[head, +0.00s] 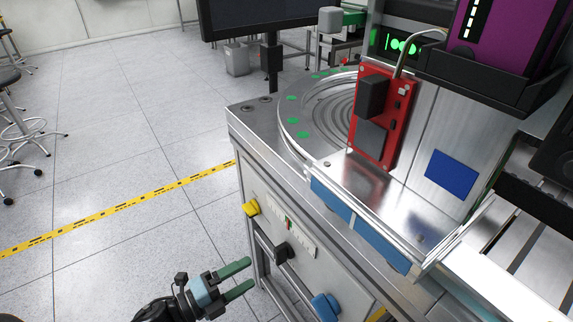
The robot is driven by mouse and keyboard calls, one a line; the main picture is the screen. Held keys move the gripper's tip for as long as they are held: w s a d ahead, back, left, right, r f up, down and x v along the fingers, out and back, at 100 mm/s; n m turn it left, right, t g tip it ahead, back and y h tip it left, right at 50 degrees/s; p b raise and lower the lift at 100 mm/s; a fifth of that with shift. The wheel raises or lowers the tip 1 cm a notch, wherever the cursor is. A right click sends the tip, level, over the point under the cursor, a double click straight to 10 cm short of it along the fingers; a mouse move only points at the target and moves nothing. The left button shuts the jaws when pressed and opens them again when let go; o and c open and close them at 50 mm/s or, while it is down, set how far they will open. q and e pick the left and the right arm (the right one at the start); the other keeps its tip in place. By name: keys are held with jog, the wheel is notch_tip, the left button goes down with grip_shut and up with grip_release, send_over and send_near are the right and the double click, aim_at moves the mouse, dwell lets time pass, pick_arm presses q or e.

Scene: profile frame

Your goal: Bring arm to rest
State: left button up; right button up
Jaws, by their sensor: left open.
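My left gripper (246,278) is at the bottom of the head view, left of centre. Its two green fingers are apart, with nothing between them. It is in front of and lower than the workbench (252,124), over the tiled floor, apart from the bench front. My left arm comes in dark from the bottom edge. My right gripper does not show.
The bench front carries a yellow knob (251,208), a black knob (283,252) and a blue knob (326,307). A red board (382,115) stands on the bench beside a round metal plate (330,105). Open floor lies left, crossed by yellow tape (120,207).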

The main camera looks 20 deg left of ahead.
pick_arm(q)
jog(key=s+f+n+g+y, duration=0.3)
jog(key=s+f+n, duration=0.2)
jog(key=s+n, duration=0.5)
jog(key=s+d+f+n+g+y, duration=0.15)
jog(key=s+f+n+y, duration=0.35)
jog(key=s, duration=0.9)
jog(key=s+f+n+g+y, duration=0.1)
jog(key=s+f+n+g, duration=0.3)
jog(key=s+n, duration=0.65)
jog(key=w+r+m+t+p, duration=0.1)
jog(key=w+r+p, duration=0.1)
jog(key=r+p, duration=0.7)
jog(key=w+r+t+p, duration=0.2)
jog(key=w+r+p, duration=0.1)
jog(key=r+p, duration=0.7)
jog(key=shift+w+a+m, duration=0.2)
jog(key=shift+a+m, duration=0.1)
jog(key=shift+m, duration=0.05)
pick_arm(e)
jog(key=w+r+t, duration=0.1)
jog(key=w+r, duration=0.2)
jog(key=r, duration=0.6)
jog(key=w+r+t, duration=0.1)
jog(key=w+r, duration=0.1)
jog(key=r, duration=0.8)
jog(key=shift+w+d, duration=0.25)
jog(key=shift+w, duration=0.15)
